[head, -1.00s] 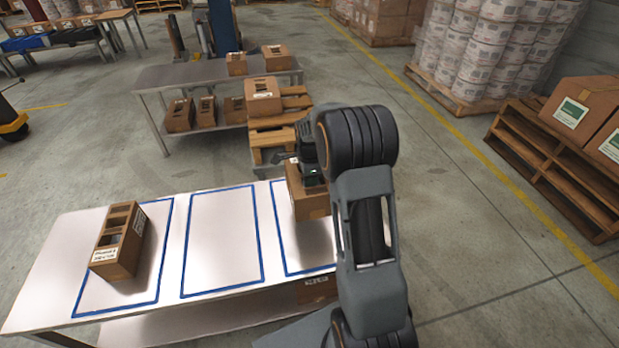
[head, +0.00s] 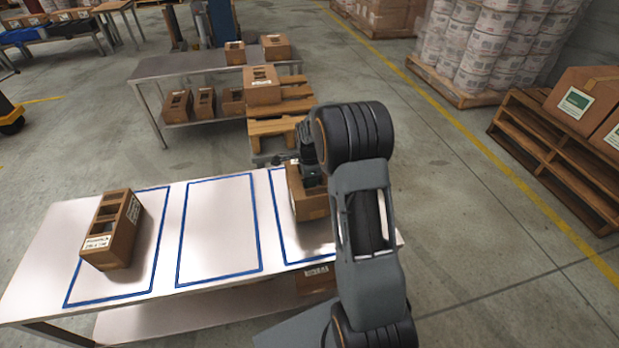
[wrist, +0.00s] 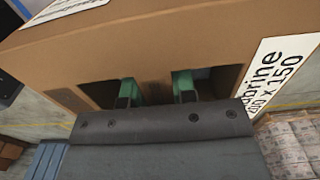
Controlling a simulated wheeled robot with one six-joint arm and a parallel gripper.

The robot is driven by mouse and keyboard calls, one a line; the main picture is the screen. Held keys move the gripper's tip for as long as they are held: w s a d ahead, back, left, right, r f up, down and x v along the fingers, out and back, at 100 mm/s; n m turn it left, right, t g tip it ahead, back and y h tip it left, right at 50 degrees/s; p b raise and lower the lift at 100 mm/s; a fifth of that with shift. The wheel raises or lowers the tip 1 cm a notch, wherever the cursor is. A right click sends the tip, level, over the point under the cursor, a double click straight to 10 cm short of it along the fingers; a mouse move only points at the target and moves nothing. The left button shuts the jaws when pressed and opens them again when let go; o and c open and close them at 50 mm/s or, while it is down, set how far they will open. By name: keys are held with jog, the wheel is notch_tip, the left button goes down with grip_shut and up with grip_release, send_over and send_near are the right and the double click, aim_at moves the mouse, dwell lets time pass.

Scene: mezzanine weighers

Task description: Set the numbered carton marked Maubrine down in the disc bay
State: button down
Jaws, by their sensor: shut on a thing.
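My gripper (wrist: 156,92) is shut on a brown carton (head: 309,207), with its green fingertips in the carton's openings in the wrist view. The carton's white label (wrist: 285,68) is cut off and reads "…brine" above "… x 150". In the head view the carton is over the right blue-outlined bay (head: 277,215) of the near table; I cannot tell whether it touches the surface. The middle bay (head: 220,230) is empty. No disc mark is readable on any bay. My arm hides part of the right bay and carton.
Another labelled carton (head: 123,240) stands in the left bay (head: 80,290). A further carton (head: 316,279) is on the shelf below. Behind, a pallet stack (head: 280,108) bears a carton, beside a grey table (head: 180,68) with several cartons.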

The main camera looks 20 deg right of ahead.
jog(key=shift+f+b, duration=1)
jog(key=shift+f, duration=0.8)
jog(key=shift+f, duration=0.25)
jog(key=c, duration=0.8)
grip_release()
jog(key=shift+c, duration=0.2)
notch_tip(320, 180, up, 14)
jog(key=shift+f+p, duration=0.1)
jog(key=shift+p, duration=0.7)
